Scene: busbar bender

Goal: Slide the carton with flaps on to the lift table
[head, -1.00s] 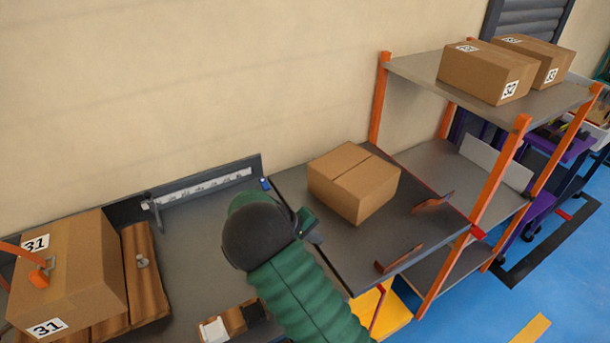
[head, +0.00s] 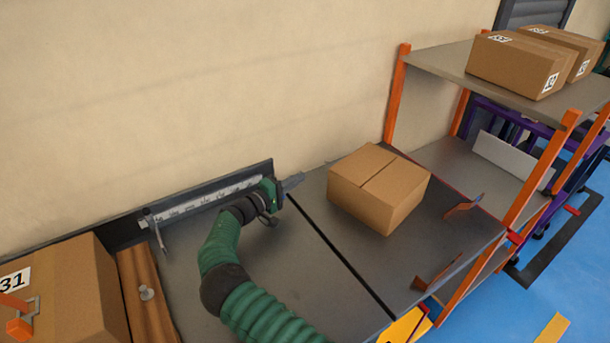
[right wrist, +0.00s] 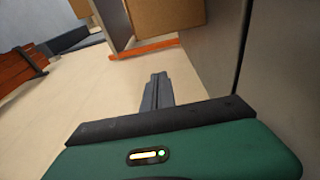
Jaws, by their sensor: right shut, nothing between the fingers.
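The plain brown carton (head: 378,190) has closed top flaps meeting in a dark seam. It stands upright on the grey table top (head: 340,235) right of a dark gap, apparently the lift table, with yellow showing under its front edge. My right gripper (head: 292,182) is shut and empty. It is left of the carton, near the wall-side ruler's end, with visible space between them. In the right wrist view its fingers (right wrist: 157,92) are together, and part of a brown carton (right wrist: 165,15) shows at the top. My left gripper is out of view.
Two brown brackets (head: 436,272) (head: 463,206) rise at the right of the table top. An orange-post shelf rack (head: 400,95) stands beyond, with two cartons on top. A carton marked 31 (head: 60,290) is at lower left. The bench left of the gap is mostly clear.

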